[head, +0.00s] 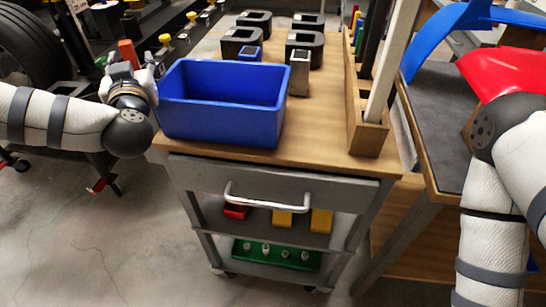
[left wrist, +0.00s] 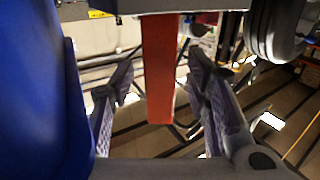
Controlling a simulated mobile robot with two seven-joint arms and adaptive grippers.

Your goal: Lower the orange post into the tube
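The orange post (head: 126,52) stands up at my left gripper (head: 130,84), left of the blue bin. In the left wrist view the post (left wrist: 158,70) lies between the two fingers of the left gripper (left wrist: 160,85), with a gap showing on each side. The gripper looks open around it. One end of the post is in plain view; the other meets a dark grey part at the top edge. A grey square upright piece (head: 299,73) on the cart may be the tube; I cannot tell for sure. My right gripper is out of view.
The blue bin (head: 222,118) stands on the wooden cart top (head: 325,130), close beside my left gripper. Black U-shaped blocks (head: 304,48) and a small blue block (head: 249,54) stand behind it. A wooden rack (head: 366,138) lines the right edge. The front right top is clear.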

